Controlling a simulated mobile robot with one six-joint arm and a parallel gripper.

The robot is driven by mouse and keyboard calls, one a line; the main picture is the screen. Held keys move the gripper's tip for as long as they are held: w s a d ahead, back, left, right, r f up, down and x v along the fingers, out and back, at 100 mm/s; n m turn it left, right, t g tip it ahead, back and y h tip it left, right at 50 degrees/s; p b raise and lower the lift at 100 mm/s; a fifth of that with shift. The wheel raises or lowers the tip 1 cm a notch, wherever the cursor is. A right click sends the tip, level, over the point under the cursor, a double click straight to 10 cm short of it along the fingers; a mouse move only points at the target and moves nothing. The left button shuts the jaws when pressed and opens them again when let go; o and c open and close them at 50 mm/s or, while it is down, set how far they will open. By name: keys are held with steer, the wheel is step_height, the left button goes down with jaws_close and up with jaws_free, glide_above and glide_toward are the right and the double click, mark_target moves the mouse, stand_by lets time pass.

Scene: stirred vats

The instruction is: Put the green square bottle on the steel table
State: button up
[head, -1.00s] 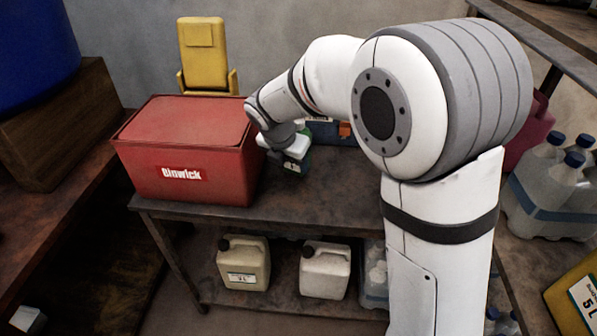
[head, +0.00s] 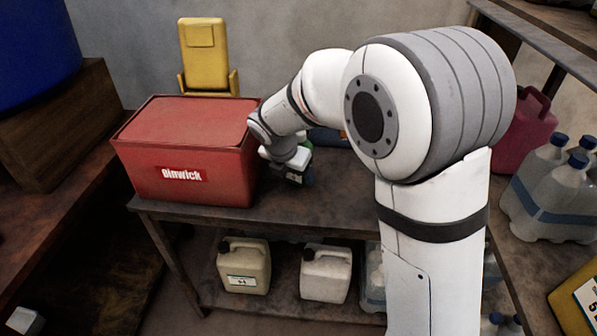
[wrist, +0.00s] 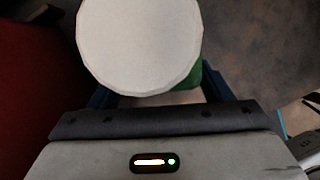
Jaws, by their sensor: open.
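The green square bottle shows in the wrist view as a strip of green (wrist: 212,78) under a large round white lid (wrist: 138,42). In the head view only a small green patch (head: 308,176) shows beside my gripper (head: 296,166). My gripper (wrist: 158,92) is open, with a dark finger on each side of the bottle just below the lid. I cannot tell whether the fingers touch it. The bottle's base is hidden. A dark worn table (head: 345,200) lies beneath; I cannot tell whether it is the steel table.
A red Binwick box (head: 185,155) stands close to the left of my gripper. Pale jugs (head: 325,272) stand on the lower shelf. Clear bottles with blue caps (head: 550,195) and a pink jug (head: 528,130) are at right. The table's front right is bare.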

steer(key=shift+r, duration=0.1)
steer(key=p+v, duration=0.3)
steer(key=v, duration=0.9)
steer(key=s+d+f+m+g+y, duration=0.1)
steer(key=s+d+f+m, duration=0.1)
steer(key=s+d+m, duration=0.7)
steer(key=s+d+f+m+g, duration=0.1)
steer(key=s+d+m, duration=0.9)
steer(key=m, duration=1.2)
steer(key=d, duration=0.4)
steer(key=shift+s+f+g+y, duration=0.25)
steer(key=shift+f+g+y, duration=0.05)
steer(key=shift+f+y, duration=0.1)
